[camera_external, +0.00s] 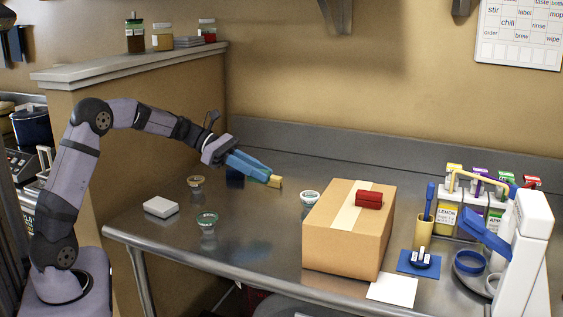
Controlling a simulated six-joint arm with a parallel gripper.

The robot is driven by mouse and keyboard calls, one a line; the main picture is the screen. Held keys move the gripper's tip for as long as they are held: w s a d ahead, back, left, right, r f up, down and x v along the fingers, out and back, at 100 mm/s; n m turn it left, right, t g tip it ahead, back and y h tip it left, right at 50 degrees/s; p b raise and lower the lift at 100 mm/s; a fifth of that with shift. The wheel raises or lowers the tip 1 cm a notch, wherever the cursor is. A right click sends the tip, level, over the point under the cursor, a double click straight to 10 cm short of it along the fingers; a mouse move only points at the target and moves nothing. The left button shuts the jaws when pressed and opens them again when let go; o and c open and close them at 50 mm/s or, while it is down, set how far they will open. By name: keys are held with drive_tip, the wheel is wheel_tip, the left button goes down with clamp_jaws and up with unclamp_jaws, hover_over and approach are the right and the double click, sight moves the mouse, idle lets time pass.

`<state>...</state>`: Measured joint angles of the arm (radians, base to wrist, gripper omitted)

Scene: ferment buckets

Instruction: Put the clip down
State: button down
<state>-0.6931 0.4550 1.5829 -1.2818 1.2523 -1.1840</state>
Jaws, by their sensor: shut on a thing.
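My gripper (268,178) reaches out over the left part of the steel table (270,240), its long blue fingers angled down to the right. The clip's shape is mostly hidden by the fingers. I cannot tell from this view whether it touches the table or hangs above it.
A cardboard box (343,243) with a red block (369,198) on top stands right of my gripper. A white-lidded cup (310,199), green-lidded cup (207,221), yellow-topped cup (196,184) and white box (161,207) stand nearby. Bottles and a white dispenser (528,240) fill the right.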

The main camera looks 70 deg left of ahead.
drive_tip(key=shift+d+r, duration=0.25)
drive_tip(key=shift+r, duration=0.05)
drive_tip(key=w+d+r+m+g+h+p, duration=0.2)
drive_tip(key=d+r+p, duration=0.3)
drive_tip(key=d+p, duration=0.45)
drive_tip(key=w+d+r+m+g+h+p, duration=0.1)
drive_tip(key=w+d+r+m+g+p, duration=0.3)
drive_tip(key=d, duration=0.9)
wheel_tip(320, 180, up, 3)
drive_tip(key=n+t+y+p, duration=0.2)
drive_tip(key=n+t+p, duration=0.1)
drive_tip(key=n+t, duration=0.2)
hover_over(340, 197)
drive_tip(key=shift+d+f+p, duration=0.1)
drive_tip(key=shift+f+p, duration=1.1)
drive_tip(key=shift+f, duration=3.85)
drive_tip(key=shift+f, duration=0.15)
drive_tip(key=c, duration=1.6)
unclamp_jaws()
